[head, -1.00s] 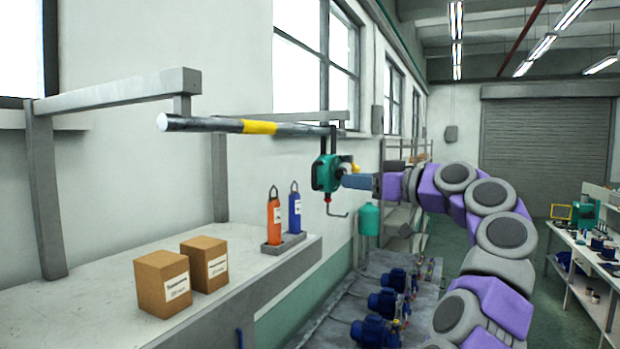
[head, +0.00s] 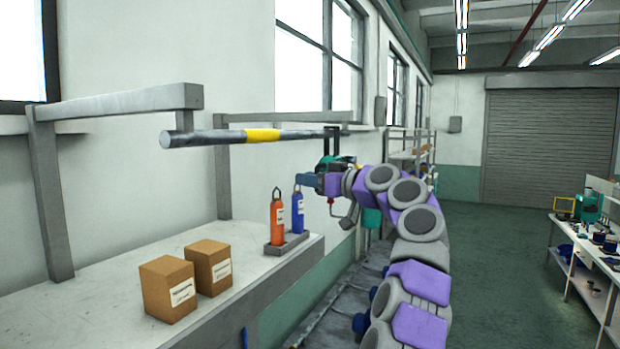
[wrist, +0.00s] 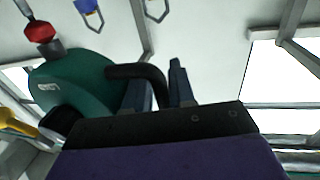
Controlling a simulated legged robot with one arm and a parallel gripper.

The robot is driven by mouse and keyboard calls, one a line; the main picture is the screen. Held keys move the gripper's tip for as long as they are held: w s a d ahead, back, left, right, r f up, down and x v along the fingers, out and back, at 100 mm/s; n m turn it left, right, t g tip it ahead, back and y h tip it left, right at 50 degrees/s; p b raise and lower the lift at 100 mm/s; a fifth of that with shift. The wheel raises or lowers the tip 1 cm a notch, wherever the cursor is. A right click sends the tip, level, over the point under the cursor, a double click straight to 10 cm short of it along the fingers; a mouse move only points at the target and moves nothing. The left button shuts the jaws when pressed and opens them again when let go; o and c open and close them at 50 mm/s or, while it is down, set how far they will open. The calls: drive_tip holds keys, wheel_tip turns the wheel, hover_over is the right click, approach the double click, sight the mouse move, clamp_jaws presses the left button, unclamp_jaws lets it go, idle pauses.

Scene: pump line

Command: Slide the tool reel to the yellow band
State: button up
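The tool reel (head: 323,166) is a green round body hanging below the rail (head: 200,138), near its far right end. My arm partly hides it in the head view. The yellow band (head: 262,136) is on the rail, left of the reel. My gripper (head: 305,180) is in front of the reel with blue fingers pointing left. In the wrist view the reel (wrist: 75,82) is left of my fingers (wrist: 158,88), and its black curved handle (wrist: 140,71) bends down between them. Little gap shows around the handle; whether the fingers press it is unclear.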

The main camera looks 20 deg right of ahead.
drive_tip(key=shift+s, duration=0.1)
clamp_jaws()
drive_tip(key=shift+a, duration=0.1)
idle(0.4)
drive_tip(key=s+a+b, duration=0.9)
drive_tip(key=a, duration=0.2)
drive_tip(key=s+a+b, duration=0.9)
drive_tip(key=a+b, duration=0.1)
drive_tip(key=a, duration=0.2)
drive_tip(key=shift+s+a, duration=0.2)
